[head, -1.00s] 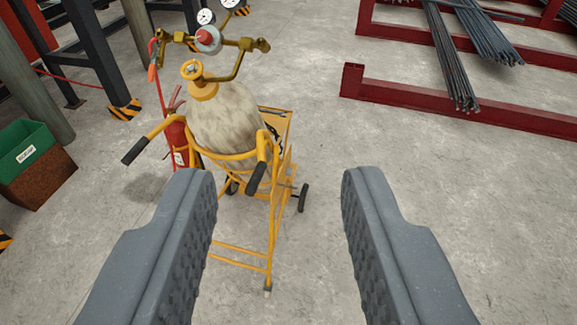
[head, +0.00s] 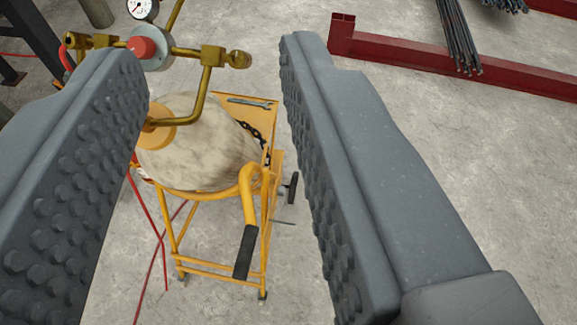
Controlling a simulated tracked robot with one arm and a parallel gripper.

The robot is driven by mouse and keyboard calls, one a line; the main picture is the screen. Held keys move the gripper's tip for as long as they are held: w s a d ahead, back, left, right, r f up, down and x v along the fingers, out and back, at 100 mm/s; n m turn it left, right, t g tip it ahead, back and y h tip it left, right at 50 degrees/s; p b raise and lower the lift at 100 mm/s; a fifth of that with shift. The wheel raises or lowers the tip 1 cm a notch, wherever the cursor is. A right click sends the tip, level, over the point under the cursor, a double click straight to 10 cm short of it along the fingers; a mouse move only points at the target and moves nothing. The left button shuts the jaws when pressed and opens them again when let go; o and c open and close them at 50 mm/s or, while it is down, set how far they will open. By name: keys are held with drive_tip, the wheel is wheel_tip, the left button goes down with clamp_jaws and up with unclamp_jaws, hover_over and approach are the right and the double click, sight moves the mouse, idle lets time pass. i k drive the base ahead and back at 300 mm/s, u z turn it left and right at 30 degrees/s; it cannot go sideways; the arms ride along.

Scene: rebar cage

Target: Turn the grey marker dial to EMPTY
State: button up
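A grey round part (head: 158,60) with a red knob (head: 141,47) on its face sits on the brass pipework at the top left. It may be the marker dial, but I see no EMPTY lettering or pointer on it. The pipework (head: 207,85) stands above a pale gas cylinder (head: 195,150) in a yellow trolley. My gripper (head: 212,58) is wide open and empty, its two grey studded fingers in the foreground. The grey part shows between the fingers, close to the left one, and farther off. The left finger hides part of the cylinder top and pipework.
The yellow trolley (head: 254,184) has a black-gripped handle pointing towards me. A wrench (head: 250,101) and a chain (head: 255,137) are on it. A white gauge (head: 142,9) is at the top.

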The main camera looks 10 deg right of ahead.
sight(280, 192)
drive_tip(key=z, duration=0.1)
drive_tip(key=i, duration=0.85)
drive_tip(key=z, duration=0.15)
